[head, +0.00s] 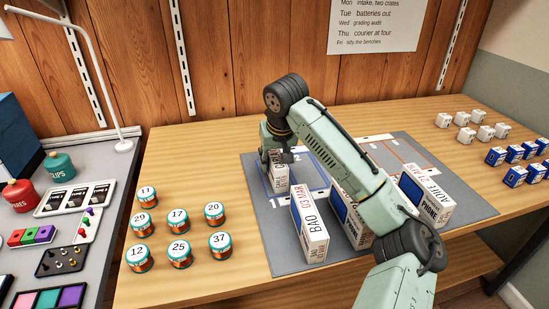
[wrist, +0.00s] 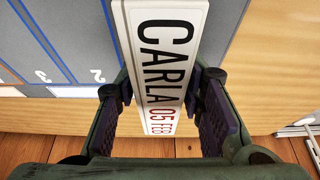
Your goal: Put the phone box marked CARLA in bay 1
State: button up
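The white phone box marked CARLA (head: 279,178) is upright at the left of the grey mat, its label facing the head view. In the wrist view its top, reading CARLA 05 FEB (wrist: 163,60), lies between the fingers. My gripper (wrist: 160,95) has one finger on each side of the box and appears closed against it. In the head view, my gripper (head: 272,150) is at the box's top. The white number 1 (head: 270,200), marking bay 1, shows just in front of the box's foot. I cannot tell whether the box touches the mat.
The BAO box (head: 311,229) stands close in front; another blue-sided box (head: 350,218) and the AOIFE box (head: 428,201) stand to its right. Numbered tins (head: 179,251) are on the left. Small white and blue boxes (head: 497,156) are at the far right.

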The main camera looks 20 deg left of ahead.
jog(key=shift+o, duration=1.3)
jog(key=shift+r, duration=0.15)
jog(key=b+v, duration=0.1)
jog(key=v, duration=1)
jog(key=shift+r, duration=0.1)
jog(key=shift+s+d+r, duration=0.1)
jog(key=shift+r, duration=0.3)
